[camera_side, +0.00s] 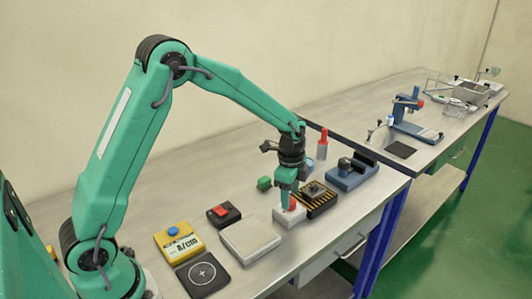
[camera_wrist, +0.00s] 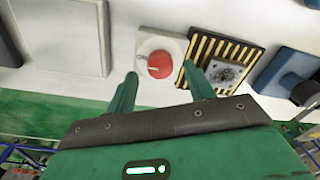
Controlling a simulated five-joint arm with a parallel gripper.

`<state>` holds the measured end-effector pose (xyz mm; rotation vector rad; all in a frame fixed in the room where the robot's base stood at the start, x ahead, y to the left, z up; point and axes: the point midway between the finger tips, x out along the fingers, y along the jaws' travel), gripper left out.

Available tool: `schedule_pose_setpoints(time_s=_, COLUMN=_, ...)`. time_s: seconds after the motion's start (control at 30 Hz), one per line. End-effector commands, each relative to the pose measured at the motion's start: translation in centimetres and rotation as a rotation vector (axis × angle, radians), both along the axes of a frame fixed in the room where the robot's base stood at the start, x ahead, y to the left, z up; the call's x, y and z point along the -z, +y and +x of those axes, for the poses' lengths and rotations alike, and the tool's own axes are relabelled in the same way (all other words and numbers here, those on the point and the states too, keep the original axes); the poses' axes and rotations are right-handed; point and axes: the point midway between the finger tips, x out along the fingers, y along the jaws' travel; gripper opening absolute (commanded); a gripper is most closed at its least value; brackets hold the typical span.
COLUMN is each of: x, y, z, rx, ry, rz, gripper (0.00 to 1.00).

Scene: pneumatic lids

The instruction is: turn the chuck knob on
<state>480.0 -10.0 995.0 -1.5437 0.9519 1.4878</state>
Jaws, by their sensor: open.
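The chuck knob (camera_wrist: 160,64) is a round red knob with a pale line across it, set on a white block (camera_wrist: 146,45). In the wrist view it lies just beyond and between my two fingertips. In the side view the red knob (camera_side: 293,206) is partly hidden behind my gripper (camera_side: 287,200), which points down over the white block (camera_side: 290,217). In the wrist view my gripper (camera_wrist: 162,83) has its green fingers apart with nothing between them. Whether a finger touches the knob I cannot tell.
A black-and-yellow striped fixture (camera_side: 316,200) stands close to the right of the knob block. A blue device (camera_side: 350,178) is further right. A pale flat plate (camera_side: 249,239), a red-button box (camera_side: 223,213) and a yellow unit (camera_side: 178,240) lie left.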

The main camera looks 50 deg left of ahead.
Motion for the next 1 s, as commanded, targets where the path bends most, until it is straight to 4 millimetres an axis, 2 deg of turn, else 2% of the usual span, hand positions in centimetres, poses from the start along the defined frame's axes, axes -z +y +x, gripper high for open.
schedule_pose_setpoints(time_s=0.2, x=-3.0, y=0.0, z=0.0, rx=0.001, ry=-0.005, rz=0.000, gripper=0.53)
schedule_pose_setpoints(time_s=0.4, x=-5.2, y=-0.1, z=-0.1, rx=0.002, ry=-0.004, rz=0.000, gripper=0.53)
schedule_pose_setpoints(time_s=0.57, x=-5.9, y=-0.1, z=-0.2, rx=0.002, ry=-0.002, rz=0.000, gripper=0.53)
schedule_pose_setpoints(time_s=1.0, x=-6.3, y=-0.1, z=-0.4, rx=-0.006, ry=-0.006, rz=-0.001, gripper=0.53)
